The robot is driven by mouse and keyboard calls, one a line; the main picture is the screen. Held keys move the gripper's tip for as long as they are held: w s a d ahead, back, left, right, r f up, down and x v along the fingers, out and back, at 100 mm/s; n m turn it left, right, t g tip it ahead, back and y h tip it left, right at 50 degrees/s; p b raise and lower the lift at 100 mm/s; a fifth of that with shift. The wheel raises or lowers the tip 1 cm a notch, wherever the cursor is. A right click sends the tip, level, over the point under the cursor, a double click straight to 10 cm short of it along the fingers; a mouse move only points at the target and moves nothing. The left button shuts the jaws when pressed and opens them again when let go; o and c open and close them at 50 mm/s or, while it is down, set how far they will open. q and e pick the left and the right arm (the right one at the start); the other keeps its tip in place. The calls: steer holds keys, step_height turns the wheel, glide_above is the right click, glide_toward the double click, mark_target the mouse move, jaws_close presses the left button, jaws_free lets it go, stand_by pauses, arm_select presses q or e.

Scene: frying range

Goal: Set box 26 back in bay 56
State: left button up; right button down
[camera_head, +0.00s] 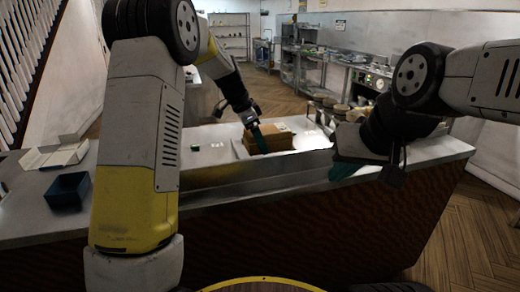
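A brown cardboard box (280,140) sits on the counter beyond a raised metal ledge, on or in a pale tray-like area (238,151). No number on it can be read, and no bay number shows. My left gripper (258,138) reaches down at the near left side of the box. A green finger overlaps the box, but I cannot tell whether it touches or grips it. My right gripper (346,171) is low at the counter's near edge, right of the box and apart from it. Its green fingers are partly hidden by its own wrist.
A dark blue open bin (67,190) and an open white carton (60,152) stand on the counter at the left. A small green item (195,148) lies left of the box. Several lidded containers (332,104) stand behind at the right. The metal ledge (250,172) runs along the front.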

arm_select(q)
steer(key=shift+f, duration=1.9)
steer(key=shift+f, duration=0.15)
steer(key=o, duration=1.6)
steer(key=shift+c, duration=0.2)
steer(key=s+a+r+n, duration=0.1)
steer(key=s+a+r, duration=0.1)
steer(key=r, duration=0.3)
steer(key=s+a+r+n+t, duration=0.1)
steer(key=s+a+r, duration=0.15)
steer(key=r, duration=0.25)
steer(key=s+a+r+n, duration=0.1)
steer(key=s+a+r, duration=0.15)
steer(key=r, duration=0.25)
steer(key=s+a+n+t+y, duration=0.1)
steer(key=s+n, duration=0.4)
steer(key=s, duration=0.8)
steer(key=s+a+f+n+t+y, duration=0.1)
steer(key=s+a+n, duration=0.3)
steer(key=s, duration=0.8)
steer(key=shift+s+n+t, duration=0.35)
steer(key=shift+n+t, duration=0.55)
